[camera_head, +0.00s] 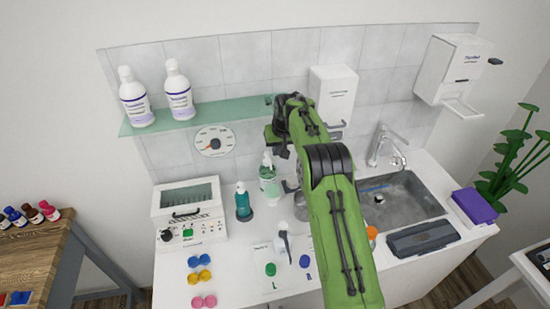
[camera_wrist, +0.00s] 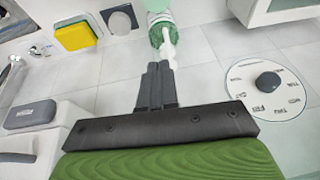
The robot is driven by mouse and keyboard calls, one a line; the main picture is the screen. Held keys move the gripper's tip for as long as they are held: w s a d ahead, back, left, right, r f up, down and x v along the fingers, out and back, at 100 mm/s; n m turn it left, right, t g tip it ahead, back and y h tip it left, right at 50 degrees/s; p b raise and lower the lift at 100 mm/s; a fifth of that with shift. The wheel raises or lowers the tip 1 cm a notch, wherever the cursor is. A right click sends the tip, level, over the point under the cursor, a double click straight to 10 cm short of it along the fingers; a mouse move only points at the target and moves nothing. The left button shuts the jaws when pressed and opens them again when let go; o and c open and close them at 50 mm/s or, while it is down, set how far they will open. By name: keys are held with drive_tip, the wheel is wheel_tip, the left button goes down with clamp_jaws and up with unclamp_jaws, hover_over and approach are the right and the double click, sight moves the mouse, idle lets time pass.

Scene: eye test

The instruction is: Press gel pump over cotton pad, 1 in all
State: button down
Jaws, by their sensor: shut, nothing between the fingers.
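A pale green pump bottle (camera_head: 268,178) with a white top stands on the white counter near the back wall. A teal pump bottle (camera_head: 243,206) stands in front of it to the left. I cannot tell which is the gel pump. My gripper (camera_head: 284,153) is above and just beside the pale green bottle. In the wrist view my gripper (camera_wrist: 158,68) is shut and empty, its fingertips pointing toward a green bottle with a white pump head (camera_wrist: 165,42); contact cannot be told. I cannot make out a cotton pad; my arm hides part of the counter.
A white device (camera_head: 188,208) stands to the left. A lettered white mat (camera_head: 262,282) with small coloured caps lies in front. The sink (camera_head: 405,200) and a grey case (camera_head: 423,238) are to the right. A glass shelf (camera_head: 215,115) with two bottles hangs above.

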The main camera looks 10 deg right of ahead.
drive_tip(key=v, duration=0.6)
drive_tip(key=shift+s+a+r, duration=0.15)
drive_tip(key=shift+r, duration=0.05)
